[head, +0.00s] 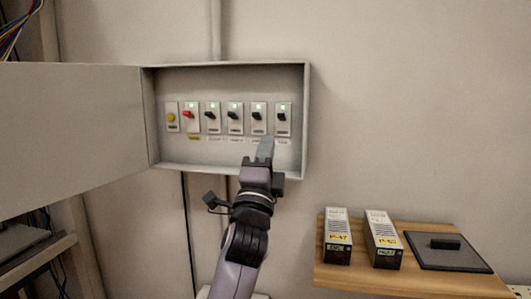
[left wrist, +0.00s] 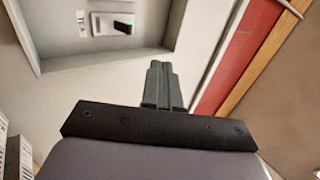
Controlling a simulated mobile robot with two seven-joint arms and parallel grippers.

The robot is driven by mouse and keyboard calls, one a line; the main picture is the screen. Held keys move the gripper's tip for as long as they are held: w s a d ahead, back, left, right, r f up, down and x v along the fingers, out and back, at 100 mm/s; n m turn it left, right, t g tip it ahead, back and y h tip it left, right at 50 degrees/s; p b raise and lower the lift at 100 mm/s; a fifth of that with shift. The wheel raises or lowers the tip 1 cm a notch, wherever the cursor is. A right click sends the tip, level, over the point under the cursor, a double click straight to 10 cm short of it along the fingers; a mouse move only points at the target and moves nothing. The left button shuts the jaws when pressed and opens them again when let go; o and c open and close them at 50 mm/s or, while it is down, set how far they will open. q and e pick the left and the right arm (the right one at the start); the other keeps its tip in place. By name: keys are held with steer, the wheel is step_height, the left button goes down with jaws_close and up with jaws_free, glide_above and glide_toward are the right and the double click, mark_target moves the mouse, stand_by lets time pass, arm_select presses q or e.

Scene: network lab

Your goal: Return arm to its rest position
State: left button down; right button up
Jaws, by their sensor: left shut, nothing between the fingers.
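My left gripper (head: 265,150) is shut and empty. In the head view it points up in front of the lower edge of an open wall box (head: 230,168), below the right-hand switches. In the left wrist view its closed fingers (left wrist: 162,85) point toward the wall, beside the box's lower rim. My right gripper is not in view.
The box door (head: 70,125) stands open to the left. Inside are a yellow button (head: 172,117), a red switch (head: 188,114) and several black switches. At right, a wooden shelf (head: 340,280) holds two labelled modules (head: 337,237) (head: 382,240) and a dark plate (head: 447,252).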

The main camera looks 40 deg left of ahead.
arm_select(q)
steer(key=shift+s+d, duration=0.15)
steer(key=shift+s, duration=0.15)
stand_by(0.4)
steer(key=s+d+f+n+g+h, duration=0.2)
steer(key=f+g, duration=0.1)
steer(key=f, duration=0.6)
steer(key=s+d+f+n+g+h, duration=0.1)
steer(key=f+n+g+h, duration=0.15)
steer(key=f, duration=0.65)
steer(key=s+d+f+n+g+h, duration=0.1)
steer(key=s+d+f+g+h, duration=0.15)
steer(key=f, duration=0.65)
steer(key=s+d+f+n+g+h, duration=0.25)
steer(key=s+d+f+g, duration=0.25)
steer(key=s+f, duration=0.45)
steer(key=s+d+f+n+g+h, duration=0.25)
steer(key=s+d+f+g, duration=0.35)
steer(key=s, duration=0.6)
steer(key=w+d+f+t+h+p, duration=0.1)
steer(key=w+f+t+h+p, duration=0.1)
steer(key=w+f+t, duration=0.5)
steer(key=shift+d+f+m+t, duration=0.2)
steer(key=shift+f+m+t, duration=0.15)
steer(key=shift+f, duration=0.25)
steer(key=shift+s+a, duration=0.1)
steer(key=shift+a, duration=0.05)
